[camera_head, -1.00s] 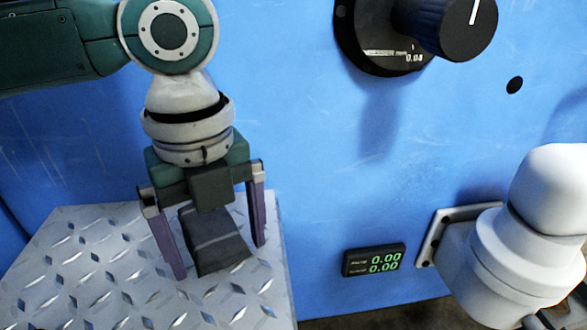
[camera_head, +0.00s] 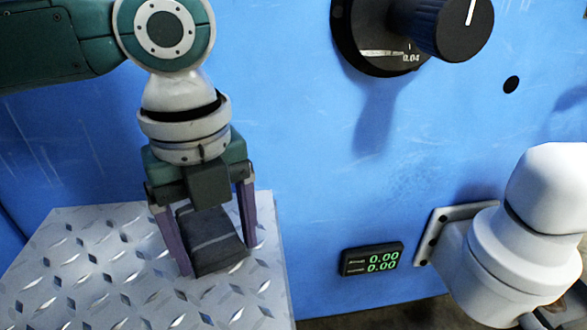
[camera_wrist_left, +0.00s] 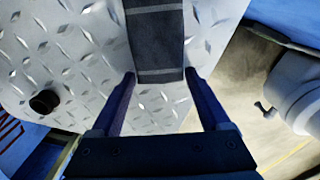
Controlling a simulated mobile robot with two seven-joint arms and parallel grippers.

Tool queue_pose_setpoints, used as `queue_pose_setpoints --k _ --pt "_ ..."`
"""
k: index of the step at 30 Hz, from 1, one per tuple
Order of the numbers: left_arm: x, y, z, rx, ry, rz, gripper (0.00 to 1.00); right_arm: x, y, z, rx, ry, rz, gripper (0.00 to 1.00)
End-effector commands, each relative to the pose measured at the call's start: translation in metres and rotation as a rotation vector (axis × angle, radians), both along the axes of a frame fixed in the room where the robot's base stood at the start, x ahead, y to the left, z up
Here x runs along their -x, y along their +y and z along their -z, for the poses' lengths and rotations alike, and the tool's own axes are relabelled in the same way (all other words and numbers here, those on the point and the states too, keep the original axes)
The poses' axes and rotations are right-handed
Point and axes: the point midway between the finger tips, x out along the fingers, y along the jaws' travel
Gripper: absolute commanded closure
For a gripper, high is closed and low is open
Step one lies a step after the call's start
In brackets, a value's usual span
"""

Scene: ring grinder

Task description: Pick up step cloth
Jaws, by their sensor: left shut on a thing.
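The step cloth (camera_head: 213,246) is a dark grey folded cloth with lighter stripes. It lies on the diamond-plate metal step (camera_head: 90,260) at the lower left of the head view. My left gripper (camera_head: 219,262) points down with its two purple fingers on either side of the cloth, shut on it. In the left wrist view the cloth (camera_wrist_left: 158,45) runs up from between the fingertips (camera_wrist_left: 159,75). My right gripper is not in view.
A blue machine wall (camera_head: 290,150) stands behind the step. It carries a large black dial (camera_head: 440,25), a small green-digit display (camera_head: 371,259) and a white jointed fixture (camera_head: 520,240) at right. The left wrist view shows a black knob (camera_wrist_left: 44,102) on the step.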

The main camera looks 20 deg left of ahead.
Motion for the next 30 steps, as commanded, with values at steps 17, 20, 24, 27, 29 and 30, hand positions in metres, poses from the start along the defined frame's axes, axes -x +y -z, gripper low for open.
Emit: queue_pose_setpoints --k 17,20,24,27,29,30 --pt "-0.001 0.0 -0.122 0.0 -0.004 0.0 0.82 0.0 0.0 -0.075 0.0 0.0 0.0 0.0" --pt "-0.001 0.0 -0.149 0.002 -0.004 0.0 0.82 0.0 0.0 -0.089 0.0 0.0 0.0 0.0" --pt "-0.001 0.0 -0.178 0.001 -0.002 -0.001 0.82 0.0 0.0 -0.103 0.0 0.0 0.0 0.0" --pt "-0.001 0.0 -0.191 0.001 -0.002 -0.001 0.82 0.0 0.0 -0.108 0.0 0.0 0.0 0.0" --pt "-0.001 0.0 -0.196 0.001 -0.002 -0.001 0.82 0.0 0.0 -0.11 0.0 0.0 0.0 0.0" --pt "0.0 0.0 -0.198 0.001 -0.001 0.0 0.82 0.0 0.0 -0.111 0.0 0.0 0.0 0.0"
